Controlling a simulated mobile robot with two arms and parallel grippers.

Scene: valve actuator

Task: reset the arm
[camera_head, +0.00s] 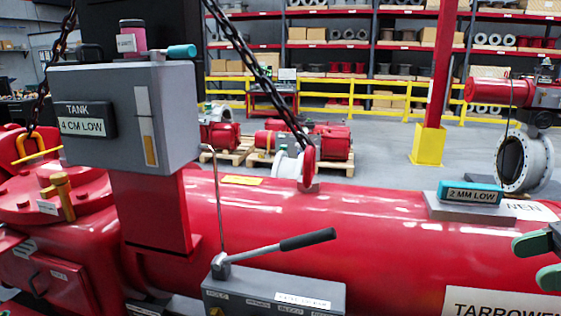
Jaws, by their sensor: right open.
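My right gripper (527,261) shows at the right edge, its two dark green fingers apart with nothing between them. It is in front of the red actuator cylinder (390,225), below and right of a teal piece labelled 2 MM LOW (470,192). The rest of my right arm is cut off by the picture edge. My left gripper is not in view. A lever with a black grip (308,239) sticks out to the right from a grey valve box (250,288) at the bottom centre, well left of my right gripper.
A grey tank box (184,120) labelled 4 CM LOW stands on a red post at the left. A dark chain (262,77) hangs down to a red ring (308,166) on the cylinder. Behind are pallets, yellow rails, shelves and a red pillar (437,80) above open floor.

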